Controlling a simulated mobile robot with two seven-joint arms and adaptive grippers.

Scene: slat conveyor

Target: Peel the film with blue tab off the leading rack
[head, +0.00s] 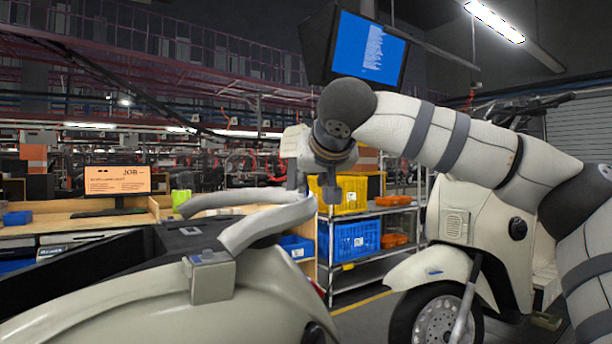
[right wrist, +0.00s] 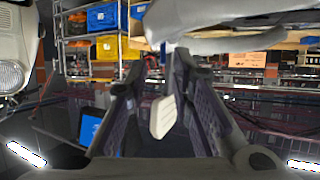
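The leading rack (head: 262,226) is the pale curved rail on the nearer cream scooter, at lower left to centre in the head view. A translucent-looking grey block (head: 211,283) with a bluish-grey top covers its near mount; I cannot tell whether this is the film and its tab. The pale rack (right wrist: 222,40) lies beyond. My left gripper is out of view.
Shelving with a yellow crate (head: 352,193) and a blue crate (head: 352,238) stands behind the rack. Another cream scooter (head: 478,215) stands at right. A bench with a monitor (head: 118,181) is at left. A blue screen (head: 368,48) hangs above.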

